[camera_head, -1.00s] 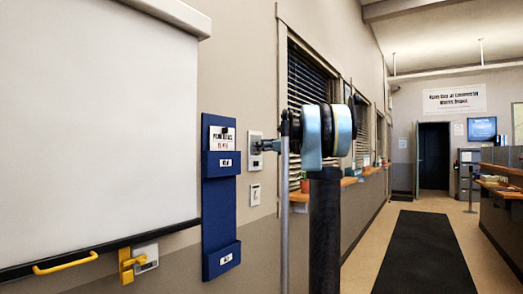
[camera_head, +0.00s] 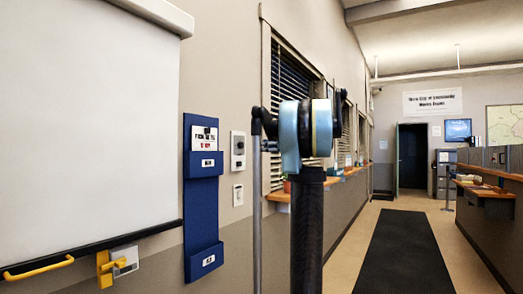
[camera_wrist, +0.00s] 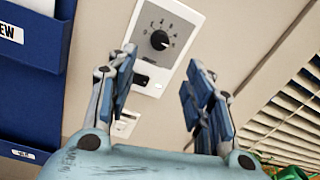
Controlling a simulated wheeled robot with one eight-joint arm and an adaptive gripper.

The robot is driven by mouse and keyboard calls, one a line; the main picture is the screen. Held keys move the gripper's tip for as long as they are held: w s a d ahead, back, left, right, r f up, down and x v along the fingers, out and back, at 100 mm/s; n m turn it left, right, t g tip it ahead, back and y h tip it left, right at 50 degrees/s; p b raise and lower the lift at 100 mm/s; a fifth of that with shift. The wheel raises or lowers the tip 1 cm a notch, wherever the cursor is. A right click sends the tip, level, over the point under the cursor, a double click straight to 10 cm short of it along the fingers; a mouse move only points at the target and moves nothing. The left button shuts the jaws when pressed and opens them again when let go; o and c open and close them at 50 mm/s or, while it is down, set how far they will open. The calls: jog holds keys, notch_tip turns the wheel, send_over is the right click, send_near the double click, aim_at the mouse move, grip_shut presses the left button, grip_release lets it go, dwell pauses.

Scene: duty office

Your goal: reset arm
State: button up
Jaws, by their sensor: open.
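My gripper (camera_wrist: 160,75) is open and empty in the wrist view, with its two blue-grey fingers spread apart. A light wall panel with a black dial (camera_wrist: 159,40) shows beyond and between the fingers. I see no contact between the fingers and the panel. In the head view my arm (camera_head: 304,135) stands upright in front of the windowed wall, right of the same dial panel (camera_head: 238,146). The gripper's fingers cannot be made out in that view.
A blue wall holder (camera_head: 203,210) hangs left of the panel, beside a white board (camera_head: 85,120) with a yellow handle (camera_head: 38,268). Blinds and a wooden ledge (camera_head: 350,172) run along the wall. A dark floor mat (camera_head: 405,250) lies clear; a counter (camera_head: 490,215) stands right.

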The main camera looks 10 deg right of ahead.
dwell(0.3)
jog(key=s+a+f+n+g+h, duration=0.2)
jog(key=s+a+f+n, duration=0.2)
jog(key=s+f, duration=0.45)
jog(key=s+a+f+n+g+h, duration=0.25)
jog(key=s+a+f+n, duration=0.2)
jog(key=s+f, duration=0.45)
jog(key=s+a+f+n+g+h, duration=0.1)
jog(key=s+a+f+n+g, duration=0.25)
jog(key=s+f, duration=0.55)
jog(key=s+d+f+n+h, duration=0.2)
jog(key=s+d+f+n, duration=0.1)
jog(key=s+f, duration=0.4)
jog(key=s+d+f+n+g+h, duration=0.1)
jog(key=s+f+n, duration=0.4)
jog(key=f, duration=0.6)
jog(key=s+d+f+n+g+h, duration=0.1)
jog(key=s+d+f+n+h, duration=0.3)
jog(key=s+f, duration=0.5)
jog(key=shift+s+d+h, duration=0.2)
jog(key=shift+d+h, duration=0.1)
jog(key=shift+h, duration=0.05)
